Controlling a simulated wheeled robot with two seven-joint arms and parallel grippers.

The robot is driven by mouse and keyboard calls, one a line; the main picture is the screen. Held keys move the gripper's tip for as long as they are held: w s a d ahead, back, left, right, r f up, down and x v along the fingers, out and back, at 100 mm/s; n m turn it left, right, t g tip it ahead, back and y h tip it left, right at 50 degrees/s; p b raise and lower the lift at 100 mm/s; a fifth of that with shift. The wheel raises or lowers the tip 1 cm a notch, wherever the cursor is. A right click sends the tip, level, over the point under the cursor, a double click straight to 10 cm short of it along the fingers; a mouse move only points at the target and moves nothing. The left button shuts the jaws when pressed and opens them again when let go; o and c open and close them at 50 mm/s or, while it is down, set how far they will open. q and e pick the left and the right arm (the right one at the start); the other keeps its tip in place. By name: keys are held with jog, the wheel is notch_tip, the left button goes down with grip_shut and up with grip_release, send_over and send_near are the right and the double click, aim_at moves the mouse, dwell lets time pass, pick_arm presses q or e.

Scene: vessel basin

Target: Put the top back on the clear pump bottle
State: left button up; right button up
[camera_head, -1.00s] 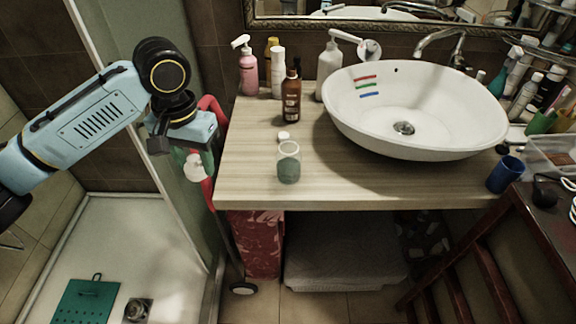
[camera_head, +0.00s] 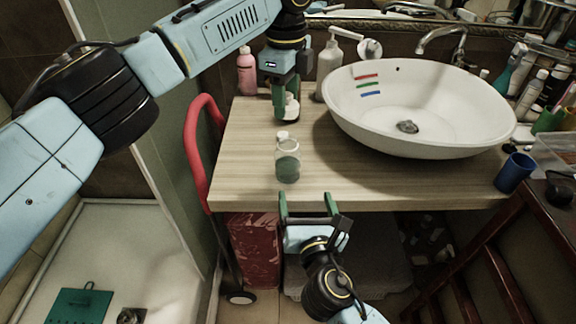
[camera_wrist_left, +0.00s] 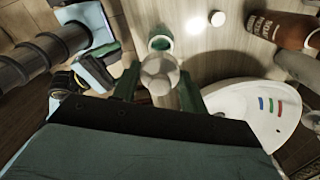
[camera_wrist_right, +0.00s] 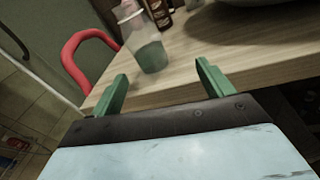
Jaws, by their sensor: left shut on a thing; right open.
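The clear bottle (camera_head: 287,163) stands upright and uncapped near the counter's front edge, with green content low inside. It also shows in the left wrist view (camera_wrist_left: 161,43) and right wrist view (camera_wrist_right: 150,55). My left gripper (camera_head: 287,103) is shut on the whitish pump top (camera_wrist_left: 160,74), held above the counter behind the bottle in the head view. The top is apart from the bottle in the head view. My right gripper (camera_head: 309,199) is open and empty at the counter's front edge, in front of the bottle.
A small white round piece (camera_wrist_left: 217,18) lies on the counter (camera_head: 240,170) behind the bottle. A brown bottle (camera_wrist_left: 280,28) is mostly hidden behind my left gripper in the head view. The white basin (camera_head: 360,125) stands right; a pink bottle (camera_head: 247,75) stands back left.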

aim_at(288, 157)
pick_arm(q)
jog(key=shift+d+r+m, duration=0.1)
jog(key=shift+d+m, duration=0.05)
jog(key=shift+m, duration=0.15)
pick_arm(e)
jog(key=a+r+n, duration=0.1)
jog(key=r+n, duration=0.1)
jog(key=shift+a+n+t+y, duration=0.4)
jog(key=shift+w, duration=0.15)
jog(key=w, duration=0.4)
jog(key=w+a, duration=0.1)
jog(key=w, duration=0.2)
jog(key=w+a, duration=0.1)
jog(key=w, duration=0.3)
jog(key=shift+w+a, duration=0.1)
jog(key=shift+w, duration=0.2)
jog(key=shift+f, duration=0.1)
jog(key=c, duration=1.5)
pick_arm(q)
jog(key=shift+f, duration=2.5)
